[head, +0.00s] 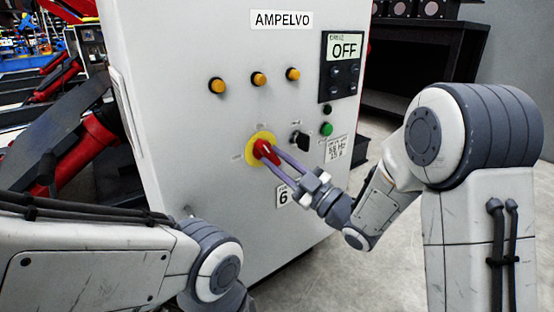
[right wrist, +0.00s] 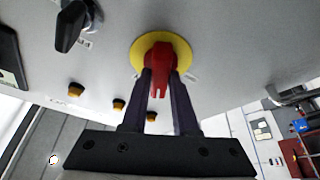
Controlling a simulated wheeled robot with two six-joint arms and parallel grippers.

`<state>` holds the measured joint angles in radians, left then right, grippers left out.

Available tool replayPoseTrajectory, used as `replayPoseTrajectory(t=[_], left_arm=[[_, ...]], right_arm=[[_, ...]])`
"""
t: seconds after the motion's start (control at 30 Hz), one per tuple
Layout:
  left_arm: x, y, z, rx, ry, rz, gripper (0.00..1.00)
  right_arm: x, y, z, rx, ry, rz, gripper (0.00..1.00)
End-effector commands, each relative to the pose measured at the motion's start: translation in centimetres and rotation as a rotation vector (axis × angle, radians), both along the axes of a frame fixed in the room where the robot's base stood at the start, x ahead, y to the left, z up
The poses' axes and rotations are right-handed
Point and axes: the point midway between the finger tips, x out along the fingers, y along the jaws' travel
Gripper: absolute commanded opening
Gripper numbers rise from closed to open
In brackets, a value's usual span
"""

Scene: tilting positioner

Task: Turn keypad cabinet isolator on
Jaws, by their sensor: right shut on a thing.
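The grey keypad cabinet (head: 215,140) stands in front of me, with an AMPELVO label at its top. Its isolator is a red rotary handle (head: 263,148) on a yellow round plate (head: 250,158). In the right wrist view the red handle (right wrist: 158,62) sits between the fingers, with the yellow plate (right wrist: 184,47) behind it. My right gripper (head: 272,160) is shut on the red handle. The keypad display (head: 345,47) reads OFF. My left arm shows at the lower left, but its gripper is not in view.
Three amber lamps (head: 259,79) sit in a row above the isolator. A black selector switch (head: 299,140) and a green button (head: 326,129) are to its right. A dark bench (head: 408,60) stands behind at right. Red machinery (head: 85,150) stands at left.

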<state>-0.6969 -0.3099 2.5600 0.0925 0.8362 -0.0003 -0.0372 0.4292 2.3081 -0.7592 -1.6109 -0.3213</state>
Motion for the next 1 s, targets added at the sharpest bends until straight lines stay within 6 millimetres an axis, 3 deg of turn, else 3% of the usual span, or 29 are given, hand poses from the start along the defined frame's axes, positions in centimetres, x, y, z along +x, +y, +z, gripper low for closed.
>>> replayPoseTrajectory(t=[0.5,1.0], left_arm=[[0.0,-0.01,0.5,0.0,0.0,0.0,0.0],[0.0,0.0,0.71,0.0,0.0,0.0,0.0]], right_arm=[[-0.29,0.43,-0.21,0.347,0.257,0.002,0.0],[-0.34,0.47,-0.28,0.473,0.349,0.0,0.0]])
